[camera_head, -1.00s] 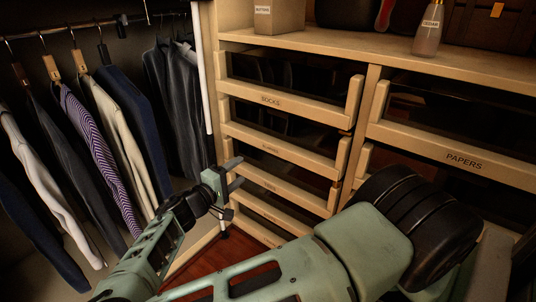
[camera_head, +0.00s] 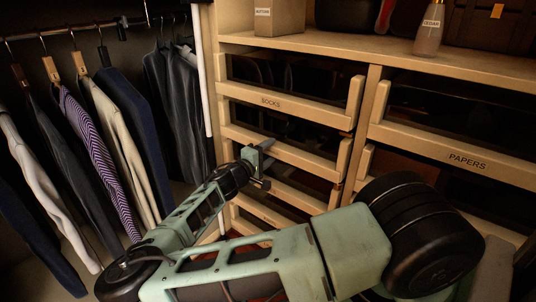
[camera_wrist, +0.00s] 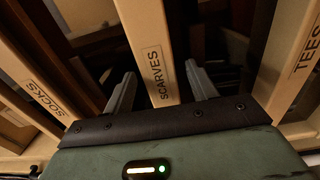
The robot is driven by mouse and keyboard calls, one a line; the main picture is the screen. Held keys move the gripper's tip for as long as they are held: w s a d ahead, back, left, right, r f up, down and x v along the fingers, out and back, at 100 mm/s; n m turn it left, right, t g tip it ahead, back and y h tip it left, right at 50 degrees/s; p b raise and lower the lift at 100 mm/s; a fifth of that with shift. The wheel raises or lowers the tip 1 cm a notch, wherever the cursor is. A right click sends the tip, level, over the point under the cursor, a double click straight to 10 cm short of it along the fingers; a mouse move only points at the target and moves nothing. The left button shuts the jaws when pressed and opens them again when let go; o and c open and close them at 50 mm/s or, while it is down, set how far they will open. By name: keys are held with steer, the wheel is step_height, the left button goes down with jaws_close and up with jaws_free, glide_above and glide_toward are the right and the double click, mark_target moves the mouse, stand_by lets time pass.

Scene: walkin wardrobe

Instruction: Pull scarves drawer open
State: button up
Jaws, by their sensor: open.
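The scarves drawer front (camera_wrist: 153,50) is a pale wood board with a black-edged SCARVES label. In the wrist view it runs up between the two grey fingers of my gripper (camera_wrist: 161,69). The fingers are open, one on each side of the board, with gaps visible; I cannot see contact. In the head view my gripper (camera_head: 264,156) is at the left part of the scarves drawer (camera_head: 305,160), second from the top in the left column. Its label there is hidden by my gripper.
The socks drawer (camera_head: 285,104) is just above, and the tees drawer (camera_wrist: 295,62) lies on the other side. The papers drawer (camera_head: 465,160) is at the right. Hanging clothes (camera_head: 110,140) fill the left. A bottle (camera_head: 429,32) and a box (camera_head: 279,15) stand on the shelf.

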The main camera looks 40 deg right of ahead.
jaws_close()
steer(key=s+a, duration=0.2)
steer(key=a, duration=1.2)
steer(key=s+a+p, duration=0.1)
steer(key=s+a, duration=0.1)
steer(key=a, duration=1.3)
steer(key=shift+f, duration=0.1)
jaws_free()
steer(key=shift+d, duration=0.1)
steer(key=s+a, duration=0.2)
steer(key=a, duration=1.5)
steer(key=shift+s+a+p, duration=0.15)
steer(key=shift+s+p, duration=0.05)
steer(key=shift+p, duration=0.15)
